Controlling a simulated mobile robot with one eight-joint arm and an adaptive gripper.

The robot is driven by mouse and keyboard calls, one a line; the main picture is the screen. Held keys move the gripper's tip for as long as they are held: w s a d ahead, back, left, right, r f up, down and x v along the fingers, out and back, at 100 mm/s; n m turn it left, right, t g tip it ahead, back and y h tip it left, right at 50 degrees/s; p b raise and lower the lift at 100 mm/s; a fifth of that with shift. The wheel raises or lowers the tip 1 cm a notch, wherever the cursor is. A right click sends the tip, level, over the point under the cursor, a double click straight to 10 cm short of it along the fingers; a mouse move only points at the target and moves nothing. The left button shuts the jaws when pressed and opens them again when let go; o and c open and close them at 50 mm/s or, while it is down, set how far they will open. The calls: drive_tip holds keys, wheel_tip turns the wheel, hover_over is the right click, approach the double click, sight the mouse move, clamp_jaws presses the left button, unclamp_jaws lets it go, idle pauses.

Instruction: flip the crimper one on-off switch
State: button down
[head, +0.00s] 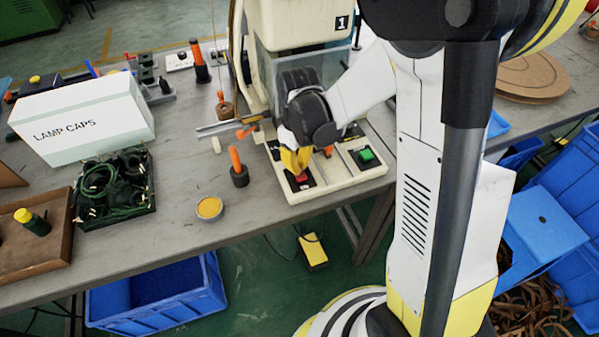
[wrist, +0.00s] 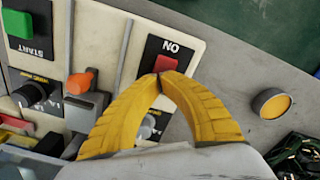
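Crimper one (head: 300,22) is the cream machine marked "1" on the workbench. Its on-off switch (head: 301,177) is a red rocker on a black plate at the front left of the machine's base. In the wrist view the red switch (wrist: 164,62) sits beside the label "ON", which appears upside down. My gripper (head: 297,168) has yellow fingers pointing down at the switch. In the wrist view the gripper's fingertips (wrist: 165,76) are together with nothing between them. They overlap the switch's near edge; I cannot tell if they touch it. The fingers hide part of the base.
The green START button (head: 366,156) is right of the switch on the same base. An orange-handled tool (head: 237,167) stands to the left, with a small round dish (head: 209,208) in front of it. A white LAMP CAPS box (head: 85,117) is farther left.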

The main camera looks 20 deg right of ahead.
drive_tip(key=shift+r+p, duration=2.15)
drive_tip(key=shift+r, duration=1)
drive_tip(key=s+r+m+t, duration=0.6)
drive_tip(key=s+r, duration=0.6)
drive_tip(key=r, duration=0.3)
drive_tip(key=shift+s+r+t, duration=0.35)
drive_tip(key=shift+r+t, duration=0.05)
drive_tip(key=shift+t, duration=0.2)
